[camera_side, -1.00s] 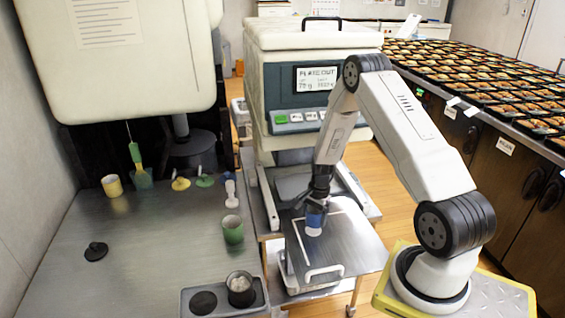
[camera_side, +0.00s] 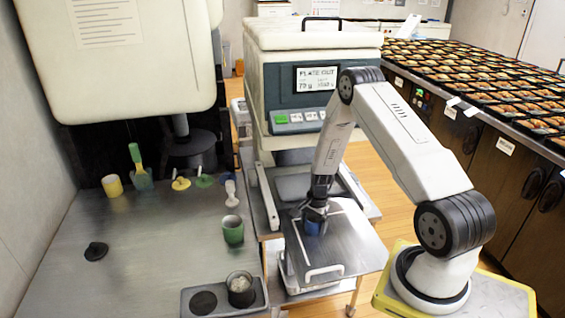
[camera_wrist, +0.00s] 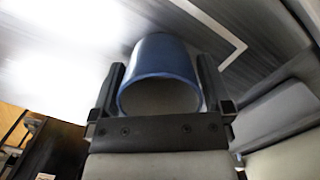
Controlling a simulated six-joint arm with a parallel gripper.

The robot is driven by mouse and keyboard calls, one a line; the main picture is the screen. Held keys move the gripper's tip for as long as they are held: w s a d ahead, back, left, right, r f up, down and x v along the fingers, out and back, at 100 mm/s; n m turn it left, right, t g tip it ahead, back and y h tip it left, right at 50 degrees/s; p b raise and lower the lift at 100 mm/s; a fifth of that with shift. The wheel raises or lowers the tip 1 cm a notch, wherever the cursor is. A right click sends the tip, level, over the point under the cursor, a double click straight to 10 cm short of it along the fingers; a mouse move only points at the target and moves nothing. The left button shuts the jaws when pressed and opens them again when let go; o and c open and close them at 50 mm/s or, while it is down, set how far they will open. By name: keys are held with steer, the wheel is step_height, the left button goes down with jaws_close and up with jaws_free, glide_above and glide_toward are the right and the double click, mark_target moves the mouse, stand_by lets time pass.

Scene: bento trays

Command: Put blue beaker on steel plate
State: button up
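The blue beaker (camera_side: 313,228) is at the steel plate (camera_side: 345,250), low over its surface or standing on it; I cannot tell which for sure. My gripper (camera_side: 315,212) points down around it. In the wrist view, the open rim of the beaker (camera_wrist: 160,62) faces the camera, and the fingers of my gripper (camera_wrist: 160,80) flank it closely on both sides. They look shut on it, though the contact faces are hidden. The steel plate (camera_wrist: 255,70) fills the background there, with a pale outline on it.
On the steel counter (camera_side: 150,250) at left stand a green cup (camera_side: 233,230), a yellow cup (camera_side: 112,186) and a dark holder (camera_side: 222,300) with a filled cup. A machine (camera_side: 310,90) rises behind the plate.

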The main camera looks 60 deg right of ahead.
steer(key=shift+r, duration=0.15)
step_height(320, 180, up, 12)
steer(key=d, duration=0.1)
steer(key=shift+d, duration=0.25)
stand_by(0.6)
steer(key=shift+a, duration=0.1)
stand_by(0.4)
steer(key=a+r+n+h, duration=0.1)
steer(key=a+r+n, duration=0.3)
steer(key=a, duration=0.3)
steer(key=a+r+n, duration=0.4)
steer(key=a+n, duration=0.1)
steer(key=a, duration=0.1)
steer(key=s+a+r+n+t, duration=0.1)
steer(key=s+a+r+n, duration=0.1)
steer(key=a+n, duration=0.3)
steer(key=s+a+r+n+t, duration=0.1)
steer(key=s+a+n, duration=0.3)
steer(key=a, duration=0.4)
steer(key=shift+s+r+n, duration=0.25)
steer(key=shift+r+n, duration=0.4)
steer(key=shift+n, duration=0.15)
